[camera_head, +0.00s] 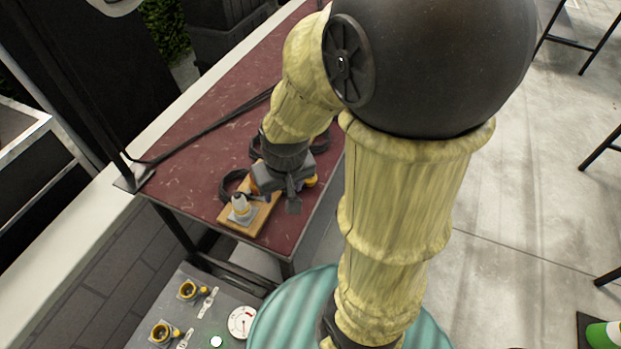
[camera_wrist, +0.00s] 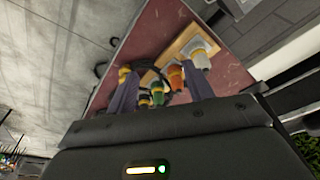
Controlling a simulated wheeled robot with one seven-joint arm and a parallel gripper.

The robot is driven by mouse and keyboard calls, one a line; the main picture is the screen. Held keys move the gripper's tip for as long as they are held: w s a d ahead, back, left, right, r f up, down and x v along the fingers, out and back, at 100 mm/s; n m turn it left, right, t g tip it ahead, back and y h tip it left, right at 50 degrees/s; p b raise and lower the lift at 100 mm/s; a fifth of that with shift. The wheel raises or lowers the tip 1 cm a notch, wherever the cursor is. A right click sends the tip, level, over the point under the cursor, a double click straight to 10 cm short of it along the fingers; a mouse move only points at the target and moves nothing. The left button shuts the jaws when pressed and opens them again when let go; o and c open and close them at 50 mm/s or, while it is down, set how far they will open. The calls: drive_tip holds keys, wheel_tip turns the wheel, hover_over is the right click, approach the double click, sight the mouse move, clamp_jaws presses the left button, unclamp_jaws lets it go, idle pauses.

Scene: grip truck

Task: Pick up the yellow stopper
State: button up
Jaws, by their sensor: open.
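A wooden board (camera_head: 234,219) lies near the front edge of the dark red table; it also shows in the wrist view (camera_wrist: 186,44). A row of stoppers stands along it: white (camera_wrist: 200,56), orange (camera_wrist: 175,77) and green (camera_wrist: 157,92). A yellow stopper (camera_wrist: 124,73) shows beside the left finger's tip in the wrist view, and yellow (camera_head: 311,181) shows right of my gripper in the head view. Another yellow part (camera_wrist: 144,101) shows lower down, partly hidden. My gripper (camera_wrist: 157,73) is open above the board, its fingers apart. I see nothing held.
The dark red table (camera_head: 196,140) has a black cable (camera_head: 208,129) across it and a dark post at its left. A grey panel (camera_head: 215,311) with yellow valves and a gauge stands in front. The table's left part is mostly clear.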

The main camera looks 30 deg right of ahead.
drive_tip(key=w+d+m+g+p, duration=0.2)
drive_tip(key=w+d+m+p, duration=0.2)
drive_tip(key=w+d, duration=0.7)
drive_tip(key=shift+w+d+m+g, duration=0.3)
drive_tip(key=shift+d+m, duration=0.4)
drive_tip(key=shift+d, duration=0.25)
drive_tip(key=shift+r, duration=0.1)
wheel_tip(320, 180, down, 12)
drive_tip(key=shift+a+f+p, duration=0.1)
drive_tip(key=shift+p, duration=0.95)
drive_tip(key=shift+f, duration=0.1)
